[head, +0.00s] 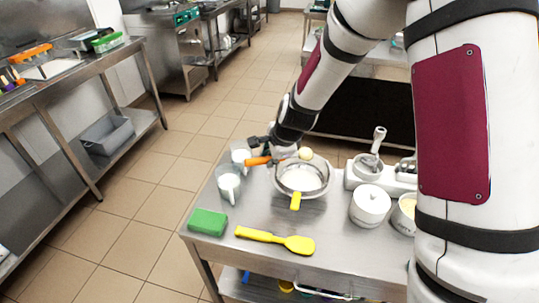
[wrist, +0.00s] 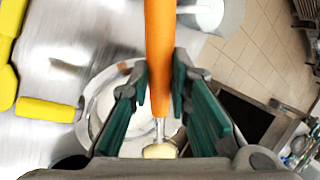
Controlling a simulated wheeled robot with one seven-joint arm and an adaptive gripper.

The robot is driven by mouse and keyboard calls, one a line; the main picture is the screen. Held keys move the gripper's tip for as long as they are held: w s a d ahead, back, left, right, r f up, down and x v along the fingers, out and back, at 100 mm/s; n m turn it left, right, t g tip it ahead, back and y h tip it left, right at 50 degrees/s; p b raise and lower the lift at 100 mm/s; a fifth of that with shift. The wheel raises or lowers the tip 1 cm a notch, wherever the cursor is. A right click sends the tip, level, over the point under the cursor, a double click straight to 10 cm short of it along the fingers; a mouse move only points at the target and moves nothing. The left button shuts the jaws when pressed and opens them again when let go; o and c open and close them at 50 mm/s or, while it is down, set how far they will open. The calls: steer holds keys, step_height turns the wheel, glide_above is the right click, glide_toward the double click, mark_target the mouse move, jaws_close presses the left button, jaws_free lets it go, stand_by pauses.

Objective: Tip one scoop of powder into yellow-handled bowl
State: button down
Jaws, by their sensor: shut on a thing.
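My gripper (wrist: 159,90) is shut on the orange handle (wrist: 158,45) of a scoop. The orange handle also shows in the head view (head: 258,161). The scoop's thin metal shaft ends in a pale yellow head (head: 305,154), seen at the far rim of the bowl; its height above the rim is unclear. The wide metal bowl (head: 326,184) has a yellow handle (head: 296,202) pointing toward the front and something white inside. In the wrist view the bowl (wrist: 88,78) is partly hidden behind my fingers, with its yellow handle (wrist: 47,109) to the left.
Two clear cups with white contents (head: 229,185) (head: 240,153) stand left of the bowl. A green block (head: 207,222) and yellow spatula (head: 275,240) lie in front. A white pot (head: 370,206), a container with yellow contents (head: 406,212) and a white device (head: 360,172) stand right.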

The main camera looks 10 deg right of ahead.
steer(key=shift+s+f+n+t+y+b, duration=0.15)
steer(key=shift+s+f+t+y+b, duration=0.35)
steer(key=shift+t, duration=1.25)
steer(key=shift+s+f+n+t+y+b, duration=0.1)
steer(key=shift+f+t+b, duration=0.4)
steer(key=shift+t, duration=1.2)
steer(key=shift+s+f+n+t+y+b, duration=0.25)
steer(key=shift+t+b, duration=0.5)
steer(key=shift+t, duration=1)
steer(key=shift+r+p, duration=0.2)
steer(key=shift+p, duration=0.3)
